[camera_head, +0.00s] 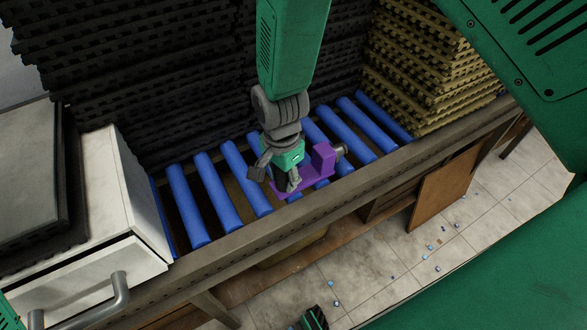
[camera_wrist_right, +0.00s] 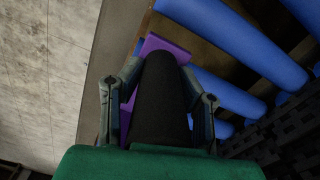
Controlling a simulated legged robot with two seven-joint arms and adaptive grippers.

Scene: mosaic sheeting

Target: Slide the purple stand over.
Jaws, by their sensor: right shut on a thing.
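The purple stand (camera_head: 304,187) lies on the blue rollers, near the front rail of the conveyor. It has a flat base and a raised block at its right end, with a small round metallic part beside the block. My right gripper (camera_head: 274,178) is at the stand's left part, reaching down from above. In the right wrist view its fingers are on both sides of a black rounded cylinder (camera_wrist_right: 161,105), shut on it. Purple stand parts (camera_wrist_right: 152,45) show behind and left of the cylinder. The gripper partly hides the stand.
Blue rollers (camera_head: 213,186) lie free on both sides of the stand. A wooden rail (camera_head: 240,237) runs along the front. Dark mats (camera_head: 130,70) and tan mats (camera_head: 425,65) are stacked behind. A white cabinet (camera_head: 130,262) stands at the left end.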

